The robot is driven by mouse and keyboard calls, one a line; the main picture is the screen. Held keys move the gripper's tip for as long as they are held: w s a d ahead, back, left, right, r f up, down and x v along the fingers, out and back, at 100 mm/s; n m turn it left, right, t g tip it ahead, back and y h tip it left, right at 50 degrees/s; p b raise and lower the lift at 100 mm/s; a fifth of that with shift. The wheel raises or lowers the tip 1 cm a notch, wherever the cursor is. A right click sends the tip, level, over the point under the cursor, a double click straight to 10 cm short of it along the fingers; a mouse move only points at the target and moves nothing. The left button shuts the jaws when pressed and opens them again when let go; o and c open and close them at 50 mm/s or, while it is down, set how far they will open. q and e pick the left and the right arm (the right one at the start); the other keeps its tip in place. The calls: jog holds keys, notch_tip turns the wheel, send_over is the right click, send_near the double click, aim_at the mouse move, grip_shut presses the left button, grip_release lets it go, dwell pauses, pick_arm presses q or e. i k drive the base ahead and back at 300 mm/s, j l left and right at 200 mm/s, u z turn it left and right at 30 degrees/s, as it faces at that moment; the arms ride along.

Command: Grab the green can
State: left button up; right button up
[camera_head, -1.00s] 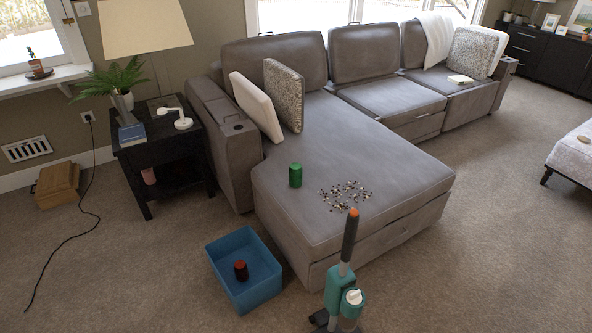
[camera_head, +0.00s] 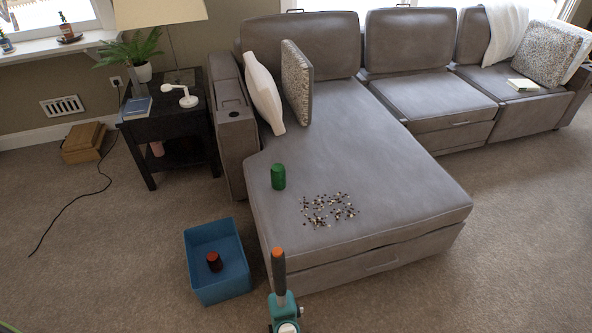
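The green can (camera_head: 278,176) stands upright on the chaise part of the grey sofa (camera_head: 400,208), near its left edge. Scattered dark and light bits (camera_head: 328,209) lie on the seat to the right of the can and nearer to me. Nothing touches the can. Neither of my grippers shows clearly in the head view.
A blue bin (camera_head: 222,289) with a dark red can (camera_head: 214,262) inside stands on the carpet left of the chaise. A teal upright vacuum with a dark, orange-tipped handle (camera_head: 279,275) stands in front of the chaise. A black side table (camera_head: 150,130) stands left of the sofa.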

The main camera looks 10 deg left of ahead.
aim_at(279, 183)
jog(key=i+l, duration=0.2)
jog(key=i+l+u, duration=0.15)
jog(key=l, duration=0.25)
jog(key=i+l, duration=0.25)
jog(key=i+l+u, duration=0.1)
jog(key=l, duration=0.35)
jog(key=i+l+u, duration=0.1)
jog(key=i+l, duration=0.3)
jog(key=l, duration=0.3)
jog(key=i+l+u, duration=0.1)
jog(key=i+l, duration=0.15)
